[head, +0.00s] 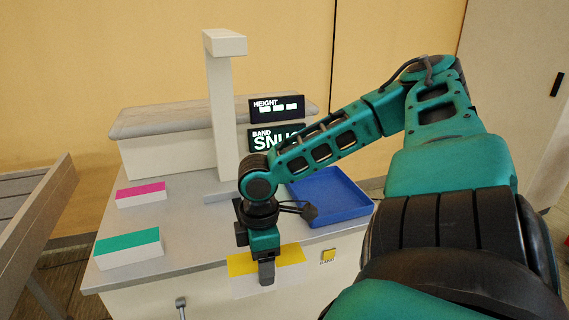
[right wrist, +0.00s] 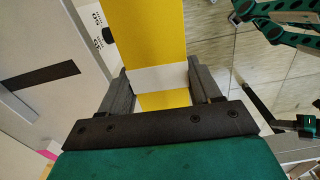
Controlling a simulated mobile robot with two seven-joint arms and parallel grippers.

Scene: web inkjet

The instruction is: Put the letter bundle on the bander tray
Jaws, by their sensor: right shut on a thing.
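The letter bundle (head: 292,254) has a yellow top and pale sides, and hangs in front of the table's front edge. My right gripper (head: 266,270) is shut on it from above. In the right wrist view the yellow bundle (right wrist: 145,35), with a white band across it, lies between the two grey fingers (right wrist: 157,75). A blue shallow tray (head: 332,195) on the table, behind and right of the bundle, is empty where it shows; my arm covers part of its left side. My left gripper is not in view.
A magenta-topped bundle (head: 140,193) and a green-topped bundle (head: 128,247) lie on the table's left. A white post (head: 222,115) and HEIGHT (head: 277,107) and BAND displays (head: 262,139) stand behind. A yellow button (head: 328,254) is on the front. A slatted rack (head: 40,205) stands left.

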